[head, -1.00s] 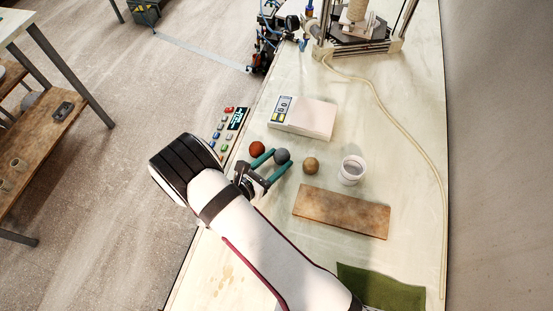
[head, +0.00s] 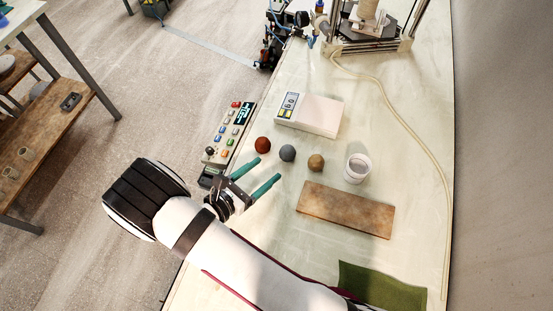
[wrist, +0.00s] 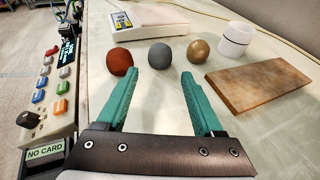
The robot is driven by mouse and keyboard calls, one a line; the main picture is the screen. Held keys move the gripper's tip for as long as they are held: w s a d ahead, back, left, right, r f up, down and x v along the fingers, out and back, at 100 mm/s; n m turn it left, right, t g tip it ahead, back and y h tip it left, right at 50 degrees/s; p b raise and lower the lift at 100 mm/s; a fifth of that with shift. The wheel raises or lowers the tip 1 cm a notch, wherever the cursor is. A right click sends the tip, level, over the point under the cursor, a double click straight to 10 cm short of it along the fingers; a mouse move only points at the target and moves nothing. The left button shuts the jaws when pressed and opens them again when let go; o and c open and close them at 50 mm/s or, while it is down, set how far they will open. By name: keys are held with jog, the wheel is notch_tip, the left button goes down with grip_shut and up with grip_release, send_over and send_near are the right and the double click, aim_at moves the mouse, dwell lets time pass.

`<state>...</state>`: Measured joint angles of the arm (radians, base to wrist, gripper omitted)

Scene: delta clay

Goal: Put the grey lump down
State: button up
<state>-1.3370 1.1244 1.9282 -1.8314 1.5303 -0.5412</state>
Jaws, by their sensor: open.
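The grey lump (head: 287,153) rests on the pale table between the red-brown lump (head: 263,144) and the tan lump (head: 316,162). It also shows in the wrist view (wrist: 160,56), ahead of the fingertips and midway between their lines. My gripper (head: 267,171) is open and empty, with its green fingers apart. It is short of the grey lump, and the fingers do not touch it. In the wrist view the left fingertip (wrist: 130,75) lies just below the red-brown lump in the picture.
A wooden board (head: 345,209) and a white cup (head: 357,168) are right of the lumps. A white scale (head: 309,115) lies behind them. A button panel (head: 228,132) lines the table's left edge. A green cloth (head: 382,287) lies at the front.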

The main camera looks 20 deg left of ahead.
jog(key=v, duration=0.4)
jog(key=shift+s, duration=0.15)
jog(key=w+d+r+m+g+h, duration=0.1)
jog(key=d+r+m+g+h, duration=0.1)
jog(key=d+r+m+g, duration=0.5)
jog(key=w+d+r+m+g+h, duration=0.1)
jog(key=d+r+m+g+h, duration=0.2)
jog(key=d+m, duration=0.6)
jog(key=s+d+r+m+g+y, duration=0.1)
jog(key=s+d+r+m+y, duration=0.2)
jog(key=s+m+y, duration=0.3)
jog(key=s+d+r+m+g+y, duration=0.2)
jog(key=s+r+m+y, duration=0.3)
jog(key=m, duration=1)
jog(key=shift+s+d+r+g+y, duration=0.3)
jog(key=shift+s+d+y, duration=0.5)
jog(key=shift+s, duration=0.25)
